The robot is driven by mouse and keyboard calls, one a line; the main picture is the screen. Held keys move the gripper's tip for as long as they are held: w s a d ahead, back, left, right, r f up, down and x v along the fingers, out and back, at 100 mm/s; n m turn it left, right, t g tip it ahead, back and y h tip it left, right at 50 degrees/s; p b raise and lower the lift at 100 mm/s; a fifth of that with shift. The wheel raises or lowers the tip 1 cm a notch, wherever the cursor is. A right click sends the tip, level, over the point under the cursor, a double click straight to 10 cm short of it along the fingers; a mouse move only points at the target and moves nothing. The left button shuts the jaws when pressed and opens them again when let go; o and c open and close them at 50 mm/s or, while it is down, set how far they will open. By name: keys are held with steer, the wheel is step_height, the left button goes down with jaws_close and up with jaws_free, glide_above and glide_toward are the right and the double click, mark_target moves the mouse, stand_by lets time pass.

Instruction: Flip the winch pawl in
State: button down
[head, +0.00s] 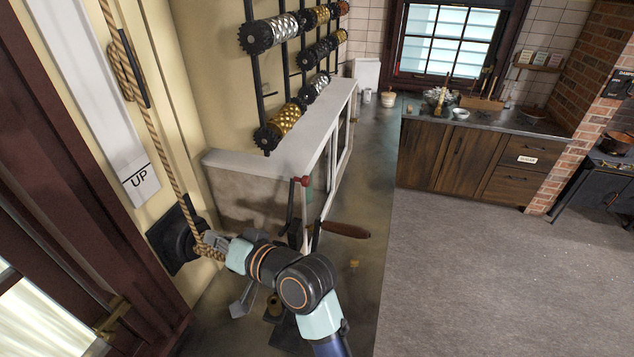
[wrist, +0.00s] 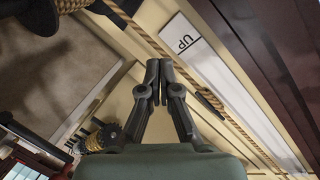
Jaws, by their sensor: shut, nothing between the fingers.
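The winch's black wall mount (head: 178,238) is at the lower left of the head view, with rope wound beside it. The rope coil (wrist: 70,5) also shows at the top left of the wrist view. A wooden crank handle (head: 345,230) sticks out to the right, behind my arm. A dark upright lever with a red tip (head: 301,181) stands above it; I cannot tell whether this is the pawl. My gripper (head: 213,238) is close to the wound rope. In the wrist view my gripper (wrist: 158,68) has its fingers together and empty.
A taut rope (head: 152,120) runs down beside a white board marked UP (head: 139,180). A low wall with a pale ledge (head: 255,160) stands behind the crank. Metal rollers (head: 275,35) hang on a wall rack. Open floor (head: 470,270) lies to the right.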

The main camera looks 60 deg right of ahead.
steer(key=s+d+m+h, duration=0.1)
steer(key=s+d+m, duration=0.5)
steer(key=d, duration=0.8)
steer(key=s+d+m+t+h, duration=0.1)
steer(key=s+d+m, duration=0.5)
steer(key=s+d, duration=0.6)
steer(key=shift+s+d+h, duration=0.3)
steer(key=shift+d+h, duration=0.4)
steer(key=shift+d, duration=0.2)
steer(key=shift+f, duration=0.1)
steer(key=w+a+p, duration=0.1)
steer(key=w+p, duration=0.2)
steer(key=w, duration=0.6)
steer(key=shift+w, duration=0.2)
steer(key=shift+a, duration=0.2)
